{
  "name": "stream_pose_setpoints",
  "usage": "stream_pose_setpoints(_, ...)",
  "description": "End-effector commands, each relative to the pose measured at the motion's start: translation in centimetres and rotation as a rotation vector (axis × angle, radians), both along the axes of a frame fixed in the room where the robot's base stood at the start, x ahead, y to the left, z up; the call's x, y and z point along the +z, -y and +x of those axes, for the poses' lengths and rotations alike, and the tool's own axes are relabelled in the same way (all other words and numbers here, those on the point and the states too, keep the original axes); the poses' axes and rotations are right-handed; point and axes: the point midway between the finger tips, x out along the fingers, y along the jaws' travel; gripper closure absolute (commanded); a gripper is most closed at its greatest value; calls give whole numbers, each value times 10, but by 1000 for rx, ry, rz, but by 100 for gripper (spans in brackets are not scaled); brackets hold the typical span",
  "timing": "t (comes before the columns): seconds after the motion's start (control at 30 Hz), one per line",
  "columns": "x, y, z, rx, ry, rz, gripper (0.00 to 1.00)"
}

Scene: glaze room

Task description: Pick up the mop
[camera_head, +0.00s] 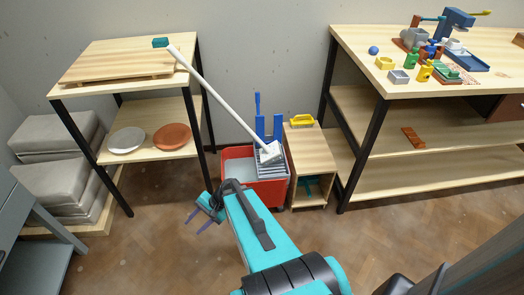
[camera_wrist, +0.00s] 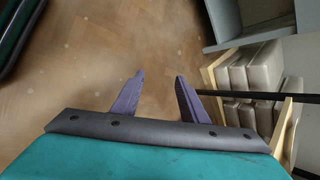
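The mop (camera_head: 215,94) stands tilted in the red mop bucket (camera_head: 239,152). Its long white handle slants up to the left and ends in a teal grip (camera_head: 160,42) in front of the left table's top. Its pale head (camera_head: 271,151) rests at the grey wringer (camera_head: 270,166) of the bucket. My gripper (camera_head: 198,221) is low over the floor, in front of and left of the bucket, apart from the mop. In the wrist view its two purple fingers (camera_wrist: 156,88) are spread with only floor between them. The mop is not in the wrist view.
A wooden shelf table (camera_head: 115,62) with two bowls stands left. Grey clay blocks (camera_head: 55,190) are stacked beside it. A small wooden cabinet (camera_head: 309,152) stands right of the bucket, then a workbench (camera_head: 420,90) with tools. The floor in front is clear.

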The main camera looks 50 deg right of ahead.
Motion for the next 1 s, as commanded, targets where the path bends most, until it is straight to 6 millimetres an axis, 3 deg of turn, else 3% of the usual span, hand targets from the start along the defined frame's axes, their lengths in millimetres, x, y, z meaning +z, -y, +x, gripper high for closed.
stream_pose_setpoints(0.03,-9,15,11,-60,20,22,60)
stream_pose_setpoints(0.2,-5,62,41,-253,86,104,60)
stream_pose_setpoints(0.5,10,160,76,-574,216,260,60)
stream_pose_setpoints(0.77,29,258,81,-833,343,405,60)
stream_pose_setpoints(1.0,50,352,64,-1048,477,549,60)
